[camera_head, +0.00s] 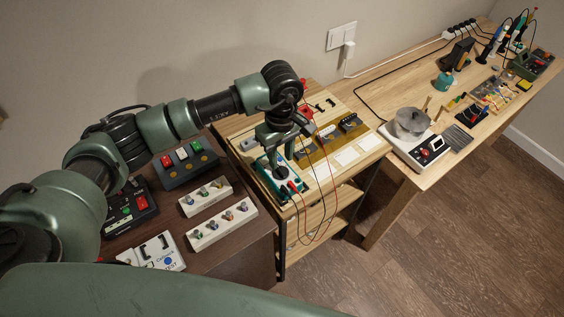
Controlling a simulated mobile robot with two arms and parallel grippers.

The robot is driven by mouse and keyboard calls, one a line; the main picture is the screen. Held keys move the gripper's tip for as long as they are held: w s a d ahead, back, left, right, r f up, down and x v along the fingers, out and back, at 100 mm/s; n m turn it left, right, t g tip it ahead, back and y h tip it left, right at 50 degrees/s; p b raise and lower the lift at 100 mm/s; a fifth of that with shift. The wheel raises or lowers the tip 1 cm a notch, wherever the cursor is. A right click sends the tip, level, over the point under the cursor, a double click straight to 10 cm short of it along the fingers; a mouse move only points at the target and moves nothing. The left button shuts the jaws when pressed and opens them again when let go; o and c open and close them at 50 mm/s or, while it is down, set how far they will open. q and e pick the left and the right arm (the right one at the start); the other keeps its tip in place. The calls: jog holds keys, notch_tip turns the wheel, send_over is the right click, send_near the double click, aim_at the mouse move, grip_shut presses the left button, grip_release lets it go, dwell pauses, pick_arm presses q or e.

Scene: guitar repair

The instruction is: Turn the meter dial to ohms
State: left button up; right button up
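The meter (293,190) lies on the light wooden table, a teal-edged unit with a white face, a dark round dial (280,172) and red and black leads at its near right end. My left gripper (278,157) reaches down over the meter from above, with its fingertips close to the dial. The fingers look apart, one on either side of the dial area. Whether they touch the dial is too small to tell. The dial's setting cannot be read. My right gripper is not in view.
Guitar pedals (187,163) and knob boxes (222,225) stand on the dark table at left. Beside the meter are a yellow-brown board (328,141) and white cards (346,156). A scale with a pot (410,124) stands on the right bench. Leads hang over the table's front edge.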

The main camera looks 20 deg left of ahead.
aim_at(282, 171)
pick_arm(q)
notch_tip(282, 171, down, 5)
jog(key=shift+p, duration=0.65)
jog(key=shift+d, duration=0.1)
jog(key=shift+c, duration=0.3)
grip_shut()
